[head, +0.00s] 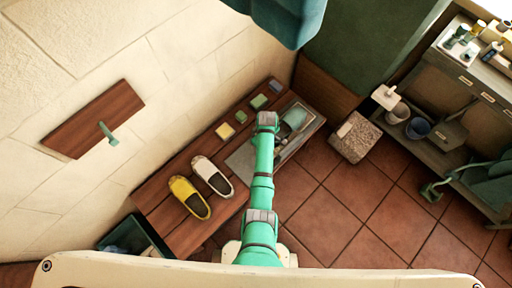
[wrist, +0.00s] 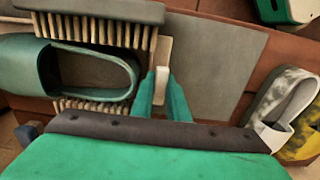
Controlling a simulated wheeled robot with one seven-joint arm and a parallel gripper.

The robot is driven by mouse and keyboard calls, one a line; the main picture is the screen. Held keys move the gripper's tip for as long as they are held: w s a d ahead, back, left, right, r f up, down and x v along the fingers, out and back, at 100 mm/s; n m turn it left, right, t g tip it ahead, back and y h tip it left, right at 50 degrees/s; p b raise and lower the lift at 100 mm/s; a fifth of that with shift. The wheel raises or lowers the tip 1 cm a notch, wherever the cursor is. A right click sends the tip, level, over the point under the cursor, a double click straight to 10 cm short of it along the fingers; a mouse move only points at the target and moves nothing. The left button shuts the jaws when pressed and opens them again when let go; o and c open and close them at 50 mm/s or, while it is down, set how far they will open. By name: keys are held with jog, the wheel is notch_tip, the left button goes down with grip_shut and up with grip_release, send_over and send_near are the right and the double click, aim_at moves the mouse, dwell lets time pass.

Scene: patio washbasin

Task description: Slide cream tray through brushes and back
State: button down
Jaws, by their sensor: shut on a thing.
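In the wrist view my gripper (wrist: 163,88) is shut on the upright cream handle (wrist: 163,78) of the cream tray (wrist: 165,50). Only the tray's handle end shows clearly. Two dark brush blocks with pale bristles, one far (wrist: 95,12) and one near (wrist: 150,133), face each other. A green clog (wrist: 45,75) lies between them, its opening toward my gripper; the tray under it is mostly hidden. In the head view the green clog (head: 295,118) shows at the bench's far end, beside my arm, which hides my gripper and the handle.
A grey plate (wrist: 215,65) lies clear on the gripper's right in the wrist view. White (head: 212,177) and yellow (head: 189,197) clogs stand on the wooden bench (head: 160,208). Several small sponges (head: 225,131) line the wall side. A stone block (head: 355,137) and shelf (head: 470,85) stand right.

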jog(key=shift+w+d+r, duration=0.1)
jog(key=shift+w+d, duration=0.15)
jog(key=shift+d, duration=0.05)
jog(key=c, duration=2)
grip_release()
jog(key=shift+s+a, duration=0.1)
notch_tip(320, 180, up, 11)
jog(key=shift+o, duration=1.4)
jog(key=shift+s+a, duration=0.1)
